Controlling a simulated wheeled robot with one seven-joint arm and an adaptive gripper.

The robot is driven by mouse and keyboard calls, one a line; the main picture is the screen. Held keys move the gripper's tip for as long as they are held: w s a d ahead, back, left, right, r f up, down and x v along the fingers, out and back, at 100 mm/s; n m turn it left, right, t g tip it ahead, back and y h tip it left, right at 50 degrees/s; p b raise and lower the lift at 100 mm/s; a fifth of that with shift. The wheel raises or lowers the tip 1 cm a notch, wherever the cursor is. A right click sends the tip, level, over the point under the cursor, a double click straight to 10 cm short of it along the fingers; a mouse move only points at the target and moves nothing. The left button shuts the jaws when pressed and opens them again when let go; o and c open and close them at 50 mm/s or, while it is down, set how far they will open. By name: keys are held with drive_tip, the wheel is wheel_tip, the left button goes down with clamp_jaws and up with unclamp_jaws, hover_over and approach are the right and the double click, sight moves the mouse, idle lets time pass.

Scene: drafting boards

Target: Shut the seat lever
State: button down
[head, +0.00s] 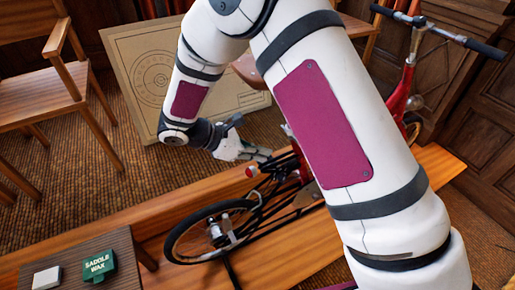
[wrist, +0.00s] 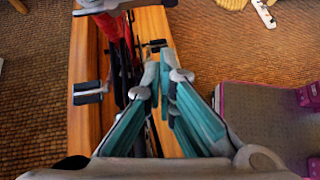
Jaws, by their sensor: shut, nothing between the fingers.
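A red bicycle (head: 408,85) stands on a wooden platform in the head view, with much of its middle hidden behind my arm. A brown saddle (head: 246,68) shows partly beside the arm. In the wrist view its red frame (wrist: 127,32) runs along the wood, left of my fingers. I cannot clearly make out the seat lever or whether it is open or shut. My gripper (head: 268,155) is over the bicycle; in the wrist view its teal fingers (wrist: 165,70) are closed together and empty. I cannot tell whether they touch the bicycle.
The rear wheel (head: 190,232) and wooden platform (head: 440,163) lie below. A drawing board (head: 143,72) and wooden chair (head: 70,80) stand behind at left. A small table (head: 90,247) holds a green saddle wax box (head: 99,266) and a white block (head: 46,279).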

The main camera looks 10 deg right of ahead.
drive_tip(key=w+d+f+p, duration=0.1)
drive_tip(key=d+f, duration=0.1)
drive_tip(key=d, duration=0.6)
drive_tip(key=shift+d+f, duration=0.15)
drive_tip(key=shift+d, duration=0.2)
drive_tip(key=shift+d+n, duration=0.15)
drive_tip(key=shift+n, duration=0.25)
